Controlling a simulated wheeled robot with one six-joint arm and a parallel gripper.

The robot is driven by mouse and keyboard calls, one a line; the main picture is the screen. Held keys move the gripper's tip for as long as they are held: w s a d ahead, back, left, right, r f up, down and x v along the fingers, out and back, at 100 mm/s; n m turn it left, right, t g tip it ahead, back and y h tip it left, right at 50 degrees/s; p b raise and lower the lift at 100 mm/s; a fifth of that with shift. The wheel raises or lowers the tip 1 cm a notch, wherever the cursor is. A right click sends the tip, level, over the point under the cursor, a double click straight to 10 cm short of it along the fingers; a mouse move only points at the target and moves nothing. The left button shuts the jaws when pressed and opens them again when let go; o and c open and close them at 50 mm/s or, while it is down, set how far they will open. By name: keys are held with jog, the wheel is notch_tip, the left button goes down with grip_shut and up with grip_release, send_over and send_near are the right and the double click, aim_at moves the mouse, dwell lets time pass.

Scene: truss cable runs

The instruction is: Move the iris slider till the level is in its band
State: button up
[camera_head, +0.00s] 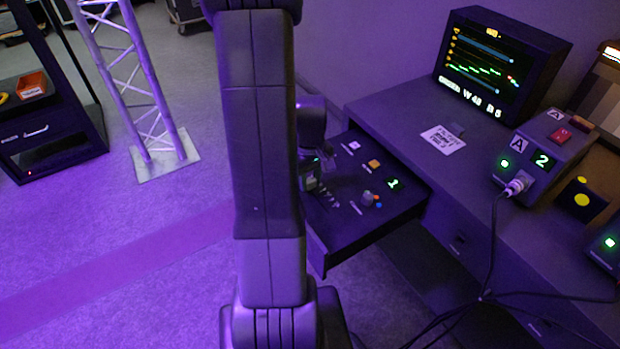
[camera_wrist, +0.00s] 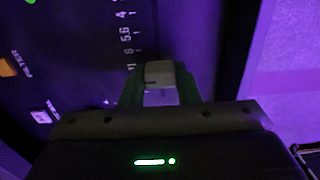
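The iris slider's pale grey knob (camera_wrist: 160,74) sits between my gripper's two dark fingers (camera_wrist: 161,92) in the wrist view. The fingers flank it closely on both sides and look shut on it. The knob stands beside the low end of a printed scale (camera_wrist: 128,42), near the 11 mark. In the head view my gripper (camera_head: 309,178) is over the left part of the pulled-out control drawer (camera_head: 340,235), and the slider is hidden there. The monitor (camera_head: 490,70) shows a green-yellow trace between two blue lines, a red patch at its right, and "W 48 B 5" below.
The drawer also carries an orange filter button (camera_head: 374,164), a small knob (camera_head: 368,198) and a green "1" display (camera_head: 393,183). A camera box (camera_head: 545,160) marked A with a cable stands on the desk. A truss (camera_head: 135,80) stands at left; the floor between is clear.

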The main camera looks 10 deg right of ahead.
grip_shut()
jog(key=shift+s+d, duration=0.25)
jog(key=shift+s, duration=0.35)
jog(key=shift+s+d, duration=0.2)
jog(key=shift+s, duration=0.45)
jog(key=shift+s+d, duration=0.25)
jog(key=shift+s, duration=0.35)
jog(key=o, duration=0.6)
grip_release()
jog(key=shift+w, duration=0.1)
jog(key=shift+r, duration=0.1)
notch_tip(320, 180, up, 14)
jog(key=shift+f+p, duration=0.2)
jog(key=shift+p, duration=0.65)
notch_tip(320, 180, down, 14)
jog(key=shift+r+b, duration=0.1)
jog(key=shift+b, duration=1.05)
jog(key=shift+w+a, duration=0.35)
jog(key=shift+w, duration=0.5)
jog(key=shift+w+a, duration=0.15)
jog(key=shift+w, duration=0.25)
